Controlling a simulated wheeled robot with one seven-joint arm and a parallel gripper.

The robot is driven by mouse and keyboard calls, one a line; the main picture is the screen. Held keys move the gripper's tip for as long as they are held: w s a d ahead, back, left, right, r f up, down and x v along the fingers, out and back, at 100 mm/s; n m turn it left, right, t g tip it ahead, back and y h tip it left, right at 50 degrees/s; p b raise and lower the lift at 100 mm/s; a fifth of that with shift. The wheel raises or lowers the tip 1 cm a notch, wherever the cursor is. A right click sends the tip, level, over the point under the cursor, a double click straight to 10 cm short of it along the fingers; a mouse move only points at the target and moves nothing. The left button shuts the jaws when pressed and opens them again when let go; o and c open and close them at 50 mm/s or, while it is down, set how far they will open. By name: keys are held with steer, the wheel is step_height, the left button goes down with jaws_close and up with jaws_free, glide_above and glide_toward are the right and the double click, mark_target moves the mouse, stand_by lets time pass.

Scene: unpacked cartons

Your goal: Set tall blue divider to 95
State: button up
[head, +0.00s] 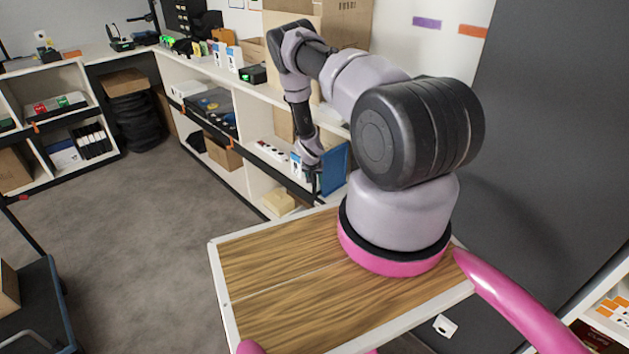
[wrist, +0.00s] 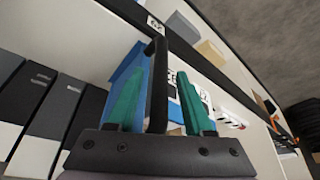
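The tall blue divider (head: 334,168) stands upright at the shelf unit's front, at the near end of the middle shelf. In the wrist view its blue face (wrist: 128,68) shows partly behind my fingers. My gripper (head: 313,178) is at the divider's left side in the head view. In the wrist view my gripper (wrist: 160,85) has its two teal fingers spread apart. An upright black bar (wrist: 158,85) stands between them, with a gap to the right finger; contact with the left finger is unclear. I cannot read a 95 mark.
A black front rail (wrist: 190,55) with a small white label (wrist: 155,24) crosses the shelf. Dark binders (wrist: 55,105) stand at left in the wrist view. A white power strip (head: 271,151) and a yellowish box (head: 278,203) are nearby. Grey floor (head: 150,230) is clear at left.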

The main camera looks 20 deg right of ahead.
jaws_close()
stand_by(1.3)
